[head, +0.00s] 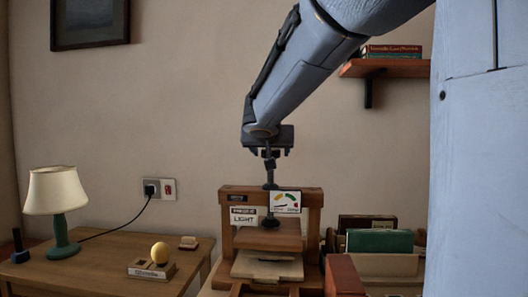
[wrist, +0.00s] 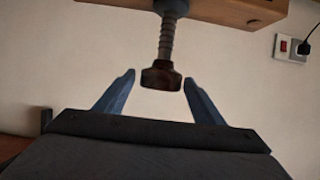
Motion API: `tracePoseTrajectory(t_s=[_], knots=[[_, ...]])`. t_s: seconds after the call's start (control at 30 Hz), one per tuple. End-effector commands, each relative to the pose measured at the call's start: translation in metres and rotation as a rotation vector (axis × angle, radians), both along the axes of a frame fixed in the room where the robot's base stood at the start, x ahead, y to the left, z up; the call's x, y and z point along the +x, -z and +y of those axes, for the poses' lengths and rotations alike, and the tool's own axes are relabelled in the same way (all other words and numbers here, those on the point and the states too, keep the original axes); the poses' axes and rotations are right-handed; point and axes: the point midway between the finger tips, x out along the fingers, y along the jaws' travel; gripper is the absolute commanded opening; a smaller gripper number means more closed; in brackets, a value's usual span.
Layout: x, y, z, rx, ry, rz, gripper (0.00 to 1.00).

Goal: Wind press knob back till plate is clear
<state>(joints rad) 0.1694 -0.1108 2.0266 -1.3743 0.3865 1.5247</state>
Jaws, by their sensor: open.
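The wooden press (head: 313,215) stands in the lower middle of the head view. Its dark threaded screw (head: 270,176) rises from the crossbeam to a dark knob (head: 270,154), seen also in the wrist view (wrist: 161,76). The brown pressing plate (head: 268,239) hangs inside the frame above a pale, flat book-like stack (head: 267,267). I cannot tell whether plate and stack touch. My gripper (head: 269,148) is open, pointing down over the knob. In the wrist view its fingertips (wrist: 158,77) stand either side of the knob, with visible gaps.
Books (head: 380,240) stand close on the right. A bookshelf (head: 385,66) hangs upper right.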

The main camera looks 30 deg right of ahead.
Motion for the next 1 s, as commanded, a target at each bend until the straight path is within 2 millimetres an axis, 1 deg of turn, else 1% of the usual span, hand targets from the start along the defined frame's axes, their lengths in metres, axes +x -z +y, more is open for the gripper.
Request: tracePoseTrajectory(t_s=[0.1,0.27,0.3,0.33,0.37,0.67,1.0], knots=[[-0.0001,0.0001,0.0001,0.000,0.000,0.000,0.62],[-0.0002,0.0001,0.0001,0.000,0.000,0.000,0.35],[-0.0002,0.0001,0.0001,0.000,0.000,0.000,0.29],[-0.0002,0.0001,0.0001,0.000,0.000,0.000,0.23],[-0.0002,0.0001,0.0001,0.000,0.000,0.000,0.22],[-0.0006,0.0017,-0.0009,0.004,-0.038,0.005,0.22],[-0.0013,0.0018,-0.0013,0.005,-0.194,0.010,0.22]])
